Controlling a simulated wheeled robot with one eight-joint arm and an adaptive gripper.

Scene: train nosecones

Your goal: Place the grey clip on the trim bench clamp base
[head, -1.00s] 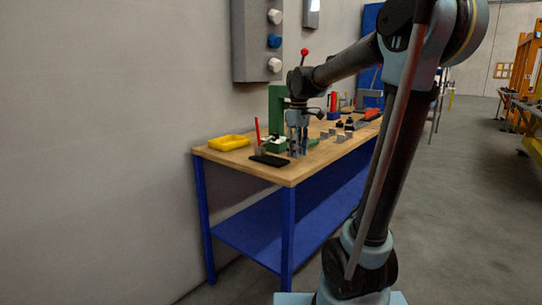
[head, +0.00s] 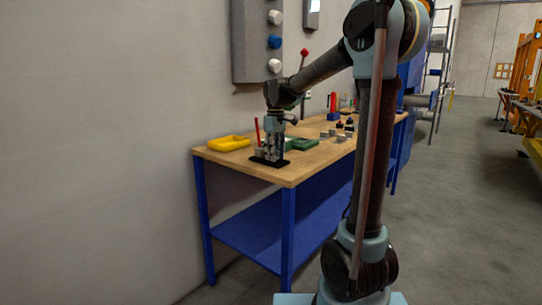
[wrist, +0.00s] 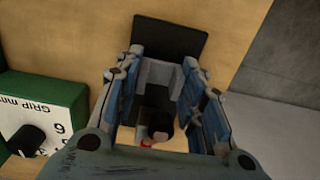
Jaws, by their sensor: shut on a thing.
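My gripper (head: 271,155) points down over the front left of the bench and is shut on the grey clip. In the wrist view the grey clip (wrist: 160,74) shows as a pale U-shaped piece between the fingers of my gripper (wrist: 165,100). The clamp base has a black plate (head: 283,164), directly under my gripper. It also shows in the wrist view (wrist: 170,38), beyond the clip. A red upright handle (head: 257,130) stands at its back left. A dark round part with a little red shows behind the clip. I cannot tell whether the clip touches the base.
A green box (head: 302,144) with a white "GRIP" label (wrist: 38,125) stands close on the right. Small grey pieces (head: 333,134) lie farther back. The bench's front corner is clear.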

